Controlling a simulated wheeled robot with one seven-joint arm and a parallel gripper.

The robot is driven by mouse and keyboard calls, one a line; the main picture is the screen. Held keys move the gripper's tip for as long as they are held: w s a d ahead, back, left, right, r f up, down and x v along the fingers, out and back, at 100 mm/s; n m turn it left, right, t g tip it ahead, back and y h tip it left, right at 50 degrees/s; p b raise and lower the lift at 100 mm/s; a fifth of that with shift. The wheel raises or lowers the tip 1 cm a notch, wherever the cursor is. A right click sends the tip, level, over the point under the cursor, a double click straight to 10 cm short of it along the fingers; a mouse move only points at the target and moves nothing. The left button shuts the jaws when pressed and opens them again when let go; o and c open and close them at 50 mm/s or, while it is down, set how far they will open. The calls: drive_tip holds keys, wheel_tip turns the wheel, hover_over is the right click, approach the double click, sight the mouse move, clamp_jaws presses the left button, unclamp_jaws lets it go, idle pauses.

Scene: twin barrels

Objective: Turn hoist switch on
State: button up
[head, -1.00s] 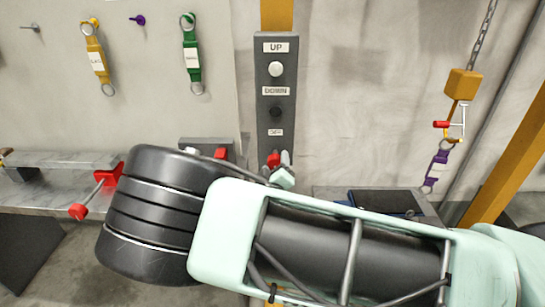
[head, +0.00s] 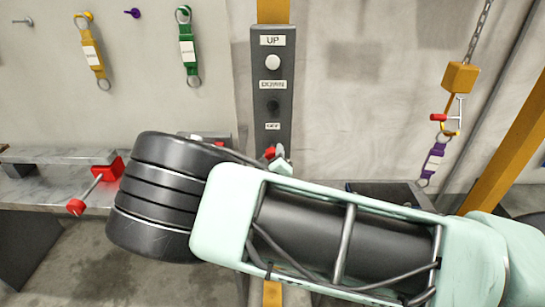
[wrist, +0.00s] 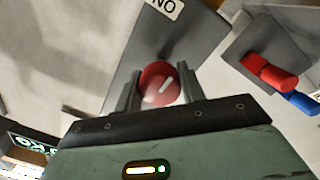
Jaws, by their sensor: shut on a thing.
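My gripper (wrist: 160,76) is shut on this switch, one finger on each side. In the head view my gripper (head: 281,163) is mostly hidden behind my arm.
A hook block (head: 460,77) hangs on a chain at the right, with a purple tag (head: 433,160) below it. Yellow (head: 92,53) and green (head: 187,50) tags hang on the left wall. A bench with a red-ended handle (head: 76,206) stands at the left. Red and blue cylinders (wrist: 270,72) show in the wrist view.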

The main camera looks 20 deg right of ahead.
drive_tip(key=m+b, duration=0.4)
drive_tip(key=shift+f, duration=0.2)
drive_tip(key=m+b, duration=0.4)
drive_tip(key=shift+m+b, duration=0.3)
drive_tip(key=shift+b, duration=0.05)
drive_tip(key=m+b, duration=0.5)
drive_tip(key=b, duration=0.3)
drive_tip(key=shift+m+y, duration=0.4)
drive_tip(key=m+b, duration=0.2)
drive_tip(key=b, duration=0.1)
drive_tip(key=shift+r, duration=0.1)
drive_tip(key=shift+r+m+b, duration=0.1)
drive_tip(key=shift+m+b, duration=0.3)
drive_tip(key=o, duration=1)
drive_tip(key=shift+c, duration=0.2)
